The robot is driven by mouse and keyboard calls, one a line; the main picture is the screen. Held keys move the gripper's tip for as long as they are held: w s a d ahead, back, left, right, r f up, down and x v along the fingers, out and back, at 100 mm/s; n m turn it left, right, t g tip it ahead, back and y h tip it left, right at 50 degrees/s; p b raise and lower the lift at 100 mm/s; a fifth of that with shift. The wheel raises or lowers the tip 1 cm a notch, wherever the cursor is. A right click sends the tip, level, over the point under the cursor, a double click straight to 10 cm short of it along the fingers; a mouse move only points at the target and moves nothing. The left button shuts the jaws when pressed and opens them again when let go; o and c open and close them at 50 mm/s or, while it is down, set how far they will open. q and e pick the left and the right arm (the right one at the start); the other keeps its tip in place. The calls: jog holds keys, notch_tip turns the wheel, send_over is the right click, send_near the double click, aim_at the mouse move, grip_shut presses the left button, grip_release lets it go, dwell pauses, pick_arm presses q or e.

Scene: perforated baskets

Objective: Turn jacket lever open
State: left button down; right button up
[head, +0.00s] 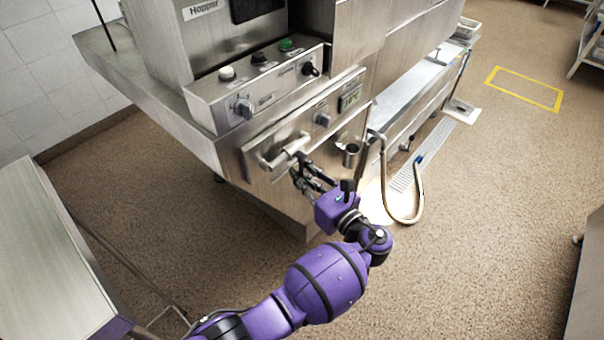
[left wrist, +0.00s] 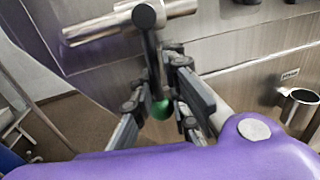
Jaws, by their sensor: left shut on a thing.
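The jacket lever shows in the left wrist view as a dark arm (left wrist: 153,55) hanging down from a silver horizontal pipe valve (left wrist: 100,27). A green knob (left wrist: 160,109) is at its lower end. In the head view the silver valve (head: 285,151) sticks out of the machine's front panel; the lever itself is mostly hidden there by my fingers. My left gripper (head: 305,172) is just below and right of the valve. In the left wrist view its fingers (left wrist: 165,100) are on both sides of the lever near the green knob, shut on it. My right gripper is not in view.
Above the valve is a control box (head: 262,82) with knobs and buttons. A metal cup (head: 350,154) sits right of the valve, and a hose (head: 417,200) hangs further right. A steel table (head: 50,250) stands at the left. The floor to the right is open.

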pick_arm(q)
jog(key=shift+s+r+p, duration=0.1)
jog(key=shift+r+p, duration=0.15)
jog(key=shift+p, duration=0.3)
jog(key=s+m+p, duration=0.1)
jog(key=m+p, duration=0.1)
jog(key=p, duration=0.1)
jog(key=a+m+p, duration=0.1)
jog(key=m+p, duration=0.1)
jog(key=p, duration=0.1)
jog(key=s+r+m+g+p, duration=0.1)
jog(key=m+p, duration=0.1)
jog(key=p, duration=0.1)
jog(key=shift+s+a+m+h, duration=0.3)
jog(key=shift+s+a, duration=0.05)
jog(key=shift+a, duration=0.05)
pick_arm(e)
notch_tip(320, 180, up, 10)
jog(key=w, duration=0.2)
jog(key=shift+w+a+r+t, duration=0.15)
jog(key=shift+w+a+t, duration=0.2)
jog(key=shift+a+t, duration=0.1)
pick_arm(q)
jog(key=shift+s+f, duration=0.1)
jog(key=shift+f, duration=0.05)
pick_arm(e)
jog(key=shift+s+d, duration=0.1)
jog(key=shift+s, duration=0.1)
